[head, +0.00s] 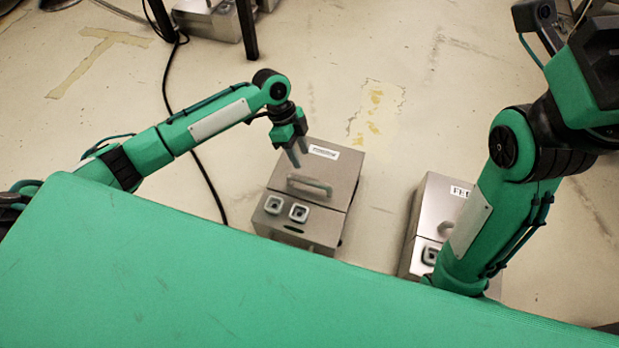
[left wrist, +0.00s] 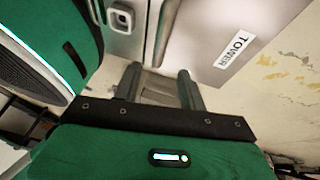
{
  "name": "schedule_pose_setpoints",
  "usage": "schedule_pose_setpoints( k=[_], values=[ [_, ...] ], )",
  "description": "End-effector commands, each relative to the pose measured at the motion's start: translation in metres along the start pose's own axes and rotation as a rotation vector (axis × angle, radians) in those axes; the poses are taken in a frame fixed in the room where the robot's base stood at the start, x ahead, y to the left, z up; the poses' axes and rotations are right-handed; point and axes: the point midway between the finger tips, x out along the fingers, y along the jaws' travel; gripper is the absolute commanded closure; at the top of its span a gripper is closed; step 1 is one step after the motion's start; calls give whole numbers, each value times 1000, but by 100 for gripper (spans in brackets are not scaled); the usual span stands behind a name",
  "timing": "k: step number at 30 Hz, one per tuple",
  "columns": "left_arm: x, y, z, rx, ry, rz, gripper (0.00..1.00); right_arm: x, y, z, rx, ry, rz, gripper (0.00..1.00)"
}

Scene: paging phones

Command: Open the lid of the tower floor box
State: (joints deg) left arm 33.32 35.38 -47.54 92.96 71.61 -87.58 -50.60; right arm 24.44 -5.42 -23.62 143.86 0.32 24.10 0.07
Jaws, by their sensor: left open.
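The tower floor box (head: 345,170) is a metal box on the floor with a lid handle (head: 309,187) and a white label (head: 323,152) on its lid. The lid looks shut. In the left wrist view the label reads TOWER (left wrist: 234,48), on the lid (left wrist: 203,35). My left gripper (head: 297,156) is open and empty, above the lid near the handle, with its fingers pointing down. Its two fingers also show in the left wrist view (left wrist: 159,86), spread apart. The handle is not clear in that view. My right gripper is out of sight; only its arm shows.
Two square sockets (head: 286,208) sit on the near part of the tower box. A second metal box (head: 433,205) stands to its right, partly hidden by my right arm. A black cable (head: 190,155) runs along the floor at left. Another metal box (head: 212,20) is at the back.

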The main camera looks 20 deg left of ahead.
Motion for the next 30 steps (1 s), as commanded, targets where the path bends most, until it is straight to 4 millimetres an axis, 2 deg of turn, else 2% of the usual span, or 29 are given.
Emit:
schedule_pose_setpoints(
  k=[1,3,12,18,28,30],
  values=[
    [16,-1,2,0,1,2,59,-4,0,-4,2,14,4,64],
    [29,-1,2,0,0,1,59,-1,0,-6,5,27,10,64],
    [77,-1,2,-1,0,-1,59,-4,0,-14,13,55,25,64],
    [89,-1,1,-2,-1,-1,59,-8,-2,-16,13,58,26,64],
    [90,0,0,-2,0,-1,59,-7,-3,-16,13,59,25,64],
    [90,0,0,-2,0,-1,70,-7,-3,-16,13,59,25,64]
  ],
)
